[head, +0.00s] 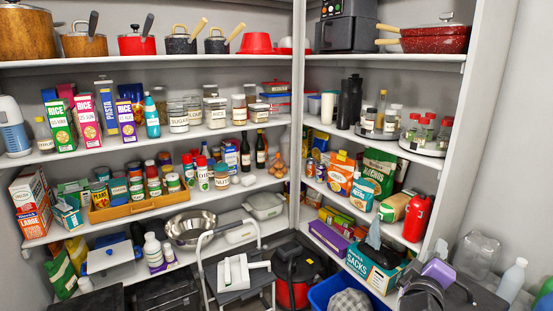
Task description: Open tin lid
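Several small tins stand in a wooden tray (140,208) on the third shelf down, at the left. Among them are a tin with a yellow-and-green label (100,195) and a blue-green tin (119,188). Their lids are too small to read as open or shut. I cannot tell which tin is the task's one. No gripper that I can make out shows in the head view.
A grey step stool (242,285) with white items on it stands in front of the shelves. A steel bowl (190,229) sits on a low shelf. A red bucket-like vessel (293,294) and a blue bin (328,292) crowd the floor. Little floor is free.

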